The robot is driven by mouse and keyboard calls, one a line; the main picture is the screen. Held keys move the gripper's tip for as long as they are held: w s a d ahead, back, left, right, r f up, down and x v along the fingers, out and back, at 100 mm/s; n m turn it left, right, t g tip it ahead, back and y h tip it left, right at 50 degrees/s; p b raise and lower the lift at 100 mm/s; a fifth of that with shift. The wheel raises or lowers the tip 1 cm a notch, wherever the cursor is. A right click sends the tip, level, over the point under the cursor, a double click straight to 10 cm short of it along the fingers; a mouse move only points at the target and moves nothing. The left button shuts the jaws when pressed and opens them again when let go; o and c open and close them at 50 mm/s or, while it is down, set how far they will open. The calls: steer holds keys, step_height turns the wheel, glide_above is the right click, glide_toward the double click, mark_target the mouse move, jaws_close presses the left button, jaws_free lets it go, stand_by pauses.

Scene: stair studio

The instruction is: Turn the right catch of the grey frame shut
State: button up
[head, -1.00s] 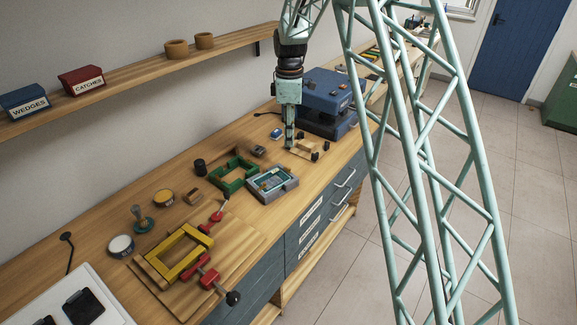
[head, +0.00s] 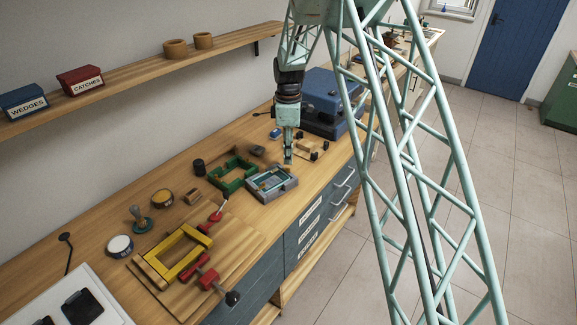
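The grey frame (head: 286,186) lies on the wooden bench, just right of the green frame, with a pale teal inner part. Its catches are too small to make out, so I cannot tell how the right catch is turned. My gripper (head: 287,161) points straight down just behind the grey frame's far right corner. Its fingers look close together, but at this size I cannot tell whether they are open or shut. I see nothing held in it.
A green frame (head: 232,172) stands left of the grey frame. A yellow frame (head: 165,262) with red clamps is at the front. A small wooden block with black knobs (head: 308,148) and a blue case (head: 328,118) stand behind. Grey drawers (head: 318,208) lie below the bench edge.

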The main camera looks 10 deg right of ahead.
steer(key=shift+f, duration=2.65)
jaws_close()
